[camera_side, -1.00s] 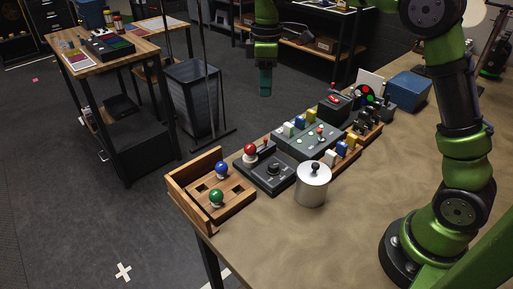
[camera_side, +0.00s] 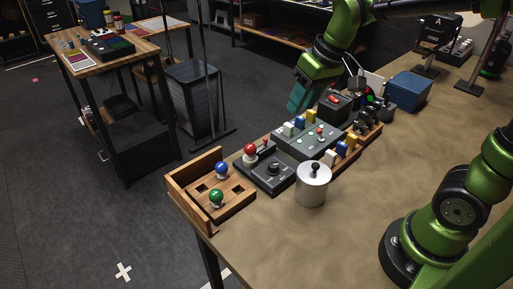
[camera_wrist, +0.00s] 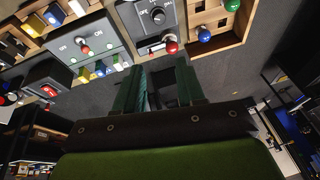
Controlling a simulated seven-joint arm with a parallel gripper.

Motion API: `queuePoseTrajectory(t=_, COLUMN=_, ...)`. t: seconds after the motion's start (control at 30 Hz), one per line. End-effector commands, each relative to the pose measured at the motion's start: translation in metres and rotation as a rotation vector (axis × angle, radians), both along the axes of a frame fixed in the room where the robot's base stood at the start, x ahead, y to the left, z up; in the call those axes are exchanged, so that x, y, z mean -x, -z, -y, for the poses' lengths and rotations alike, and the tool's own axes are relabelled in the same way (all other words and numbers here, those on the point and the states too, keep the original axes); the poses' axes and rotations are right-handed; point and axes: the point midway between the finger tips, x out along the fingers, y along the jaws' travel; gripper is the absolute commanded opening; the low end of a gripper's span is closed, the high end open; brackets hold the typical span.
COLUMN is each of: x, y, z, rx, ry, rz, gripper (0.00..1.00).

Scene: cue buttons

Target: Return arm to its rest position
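My green gripper (camera_side: 297,104) hangs tilted in the side view, beyond the far edge of the row of button boxes and touching nothing that I can see. In the wrist view, its two teal fingers (camera_wrist: 160,78) stand apart with a gap between them and nothing held. The control panel with toggles (camera_side: 308,140) is on the table near my gripper. The wooden box with blue and green knobs (camera_side: 238,203) sits at the table's left end, and the dial box with a red button (camera_side: 268,178) is next to it.
A metal canister with a black knob (camera_side: 312,190) stands in front of the boxes. A dark box with a red switch (camera_side: 335,105) and a blue box (camera_side: 409,88) are farther back.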

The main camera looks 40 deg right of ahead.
Motion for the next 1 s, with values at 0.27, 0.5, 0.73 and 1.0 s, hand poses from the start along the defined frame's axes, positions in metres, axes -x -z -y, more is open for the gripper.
queuePoseTrajectory(t=0.27, x=0.085, y=0.001, z=-0.002, rx=-0.156, ry=0.244, rz=0.182, gripper=0.39)
queuePoseTrajectory(t=0.5, x=0.105, y=-0.008, z=-0.003, rx=-0.179, ry=0.247, rz=0.267, gripper=0.39)
queuePoseTrajectory(t=0.73, x=0.105, y=-0.01, z=-0.002, rx=-0.179, ry=0.246, rz=0.275, gripper=0.39)
queuePoseTrajectory(t=1.0, x=0.105, y=-0.01, z=-0.002, rx=-0.178, ry=0.245, rz=0.274, gripper=0.39)
